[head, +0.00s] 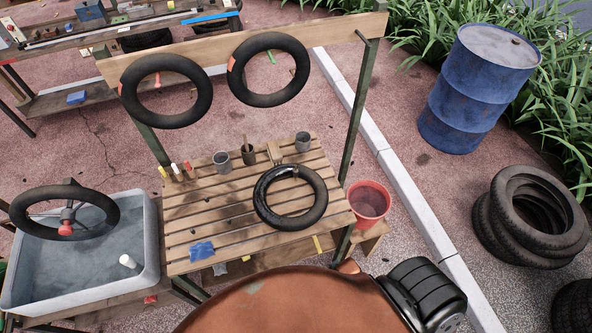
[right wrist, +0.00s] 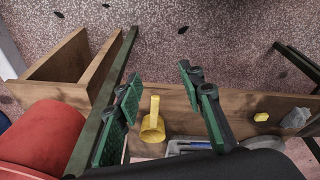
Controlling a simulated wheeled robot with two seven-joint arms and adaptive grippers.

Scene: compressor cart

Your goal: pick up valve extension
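I cannot pick out the valve extension for certain. In the right wrist view a yellow piece (right wrist: 152,126) with a round base and a narrow stem stands at the wooden board (right wrist: 180,98). My right gripper (right wrist: 163,100) is open, its green-padded fingers apart to either side of the yellow piece in the picture. Nothing is held between them. I cannot tell how far the piece lies beyond the fingers. In the head view small pieces with yellow, red and white tops (head: 175,169) stand at the slatted bench's back left corner. Neither gripper shows in the head view.
The slatted bench (head: 190,235) holds a black inner tube (head: 263,203), cups (head: 303,142) and a blue cloth (head: 202,251). A grey water tub (head: 150,265) is at left, a red bucket (head: 366,201) at right. A rusty orange tank (head: 270,305) fills the front.

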